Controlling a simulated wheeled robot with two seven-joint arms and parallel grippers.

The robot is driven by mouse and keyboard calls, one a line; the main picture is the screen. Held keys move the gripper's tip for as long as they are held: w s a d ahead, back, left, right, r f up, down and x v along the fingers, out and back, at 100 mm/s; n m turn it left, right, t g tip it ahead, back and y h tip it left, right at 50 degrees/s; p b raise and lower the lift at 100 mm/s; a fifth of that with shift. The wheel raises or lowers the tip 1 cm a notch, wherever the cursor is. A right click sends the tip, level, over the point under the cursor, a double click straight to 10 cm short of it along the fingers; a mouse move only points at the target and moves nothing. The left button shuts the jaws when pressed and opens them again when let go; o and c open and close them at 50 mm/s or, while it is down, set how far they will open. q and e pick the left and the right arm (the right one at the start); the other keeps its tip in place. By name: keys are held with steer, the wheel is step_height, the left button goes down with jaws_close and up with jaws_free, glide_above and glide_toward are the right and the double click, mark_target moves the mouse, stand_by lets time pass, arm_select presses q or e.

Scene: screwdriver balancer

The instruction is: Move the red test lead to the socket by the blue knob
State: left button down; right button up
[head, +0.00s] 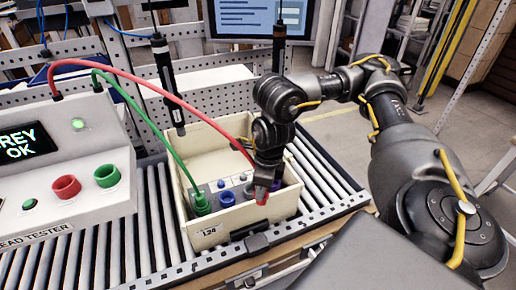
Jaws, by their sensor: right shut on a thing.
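The red test lead (165,87) arcs from the lead tester across to my right gripper (264,180). My right gripper is shut on the lead's red plug (262,196), above the right part of the cream bin (209,238). Inside the bin is a grey panel with several knobs or sockets. A blue knob (227,198) shows on it, left of the red plug. The gripper hides part of the panel, and I cannot make out each socket. The green lead's plug (201,204) stands at the panel's left end. My left gripper is not in view.
The lead tester (68,220) stands at the left, its screen reading "GREY OK". The bin sits on a roller conveyor (130,245). Two dark screwdrivers hang behind it, the nearer one (168,85) over its back left. The green lead (140,115) crosses the bin's left side.

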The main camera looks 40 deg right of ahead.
steer(key=shift+s+a+r, duration=0.15)
steer(key=shift+s, duration=0.15)
steer(key=shift+w, duration=0.1)
steer(key=shift+w+a+n, duration=0.15)
steer(key=shift+a+n, duration=0.15)
steer(key=shift+n, duration=0.2)
steer(key=w+a+n+g+b, duration=0.1)
steer(key=w+a+n, duration=0.1)
steer(key=a+n, duration=0.3)
steer(key=w+a+n+g+b, duration=0.1)
steer(key=w+a+n, duration=0.2)
steer(key=n, duration=0.9)
steer(key=shift+w+a, duration=0.35)
steer(key=shift+a, duration=0.6)
